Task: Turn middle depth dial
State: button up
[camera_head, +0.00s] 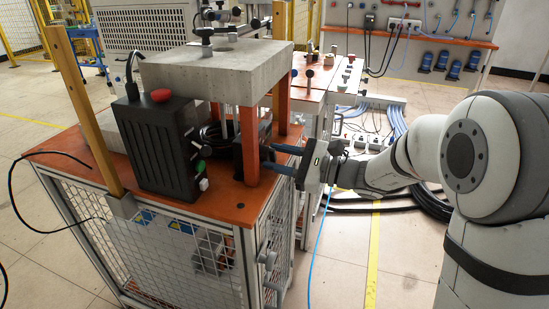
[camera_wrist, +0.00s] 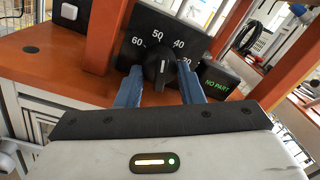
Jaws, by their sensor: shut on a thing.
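The depth dial is a round black knob (camera_wrist: 158,68) with a white pointer line, on a black panel (camera_wrist: 140,30) printed with white numbers such as 60, 50 and 40. In the wrist view my gripper (camera_wrist: 160,85) has its two blue fingers on either side of the knob, shut on it. The white pointer is near upright on the knob. In the head view my gripper (camera_head: 278,159) reaches in from the right, past the front orange post, to the dark dial box (camera_head: 248,150). The dial face is hidden there.
Orange posts (camera_head: 283,105) hold a grey slab (camera_head: 215,70) over the orange tabletop (camera_head: 190,208). A black box with a red button (camera_head: 160,96) stands left. A display (camera_wrist: 217,84) reading NO PART sits right of the dial. Cables lie on the floor at right.

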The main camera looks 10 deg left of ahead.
jog(key=shift+d+f, duration=0.1)
jog(key=o, duration=1)
